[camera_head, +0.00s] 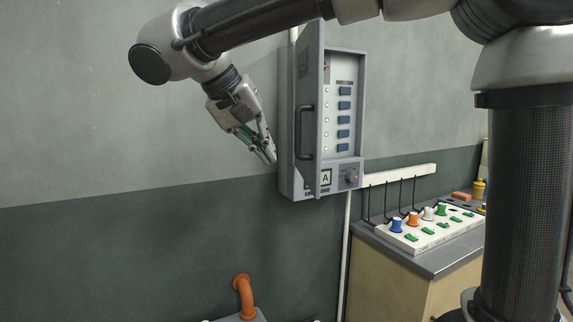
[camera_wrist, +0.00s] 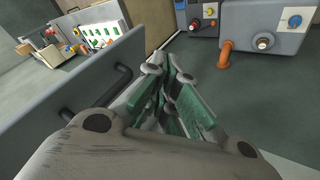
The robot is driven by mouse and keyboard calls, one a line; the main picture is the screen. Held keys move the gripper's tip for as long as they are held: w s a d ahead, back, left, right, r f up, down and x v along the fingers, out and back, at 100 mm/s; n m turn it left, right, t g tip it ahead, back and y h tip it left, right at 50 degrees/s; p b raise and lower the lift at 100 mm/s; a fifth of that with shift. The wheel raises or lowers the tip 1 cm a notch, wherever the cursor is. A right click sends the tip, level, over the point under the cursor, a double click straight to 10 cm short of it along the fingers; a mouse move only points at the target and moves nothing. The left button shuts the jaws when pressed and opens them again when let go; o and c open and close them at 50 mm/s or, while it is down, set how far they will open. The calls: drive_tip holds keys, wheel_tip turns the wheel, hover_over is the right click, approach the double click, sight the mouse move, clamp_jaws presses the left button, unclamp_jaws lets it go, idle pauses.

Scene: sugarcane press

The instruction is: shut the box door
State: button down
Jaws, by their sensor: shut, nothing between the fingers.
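The grey box (camera_head: 347,115) hangs on the wall, with a column of blue switches and green lights inside. Its door (camera_head: 309,75) stands open, hinged at the left and swung out toward the camera, with a dark handle (camera_head: 300,132) on its outer face. My gripper (camera_head: 270,155) is shut and empty, just left of the door in the head view. In the wrist view my gripper (camera_wrist: 177,75) points forward, and the door (camera_wrist: 75,95) with its handle (camera_wrist: 98,92) lies to its left. I cannot tell whether the fingers touch the door.
An orange pipe (camera_head: 244,295) rises from a grey machine low in the head view. The wall left of the box is bare.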

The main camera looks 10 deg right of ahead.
approach(313, 192)
wheel_tip(313, 192, down, 3)
drive_tip(key=w+a, duration=0.2)
drive_tip(key=d, duration=0.2)
drive_tip(key=d+f, duration=0.1)
drive_tip(key=d, duration=0.1)
drive_tip(key=shift+d, duration=0.2)
drive_tip(key=shift+s, duration=0.1)
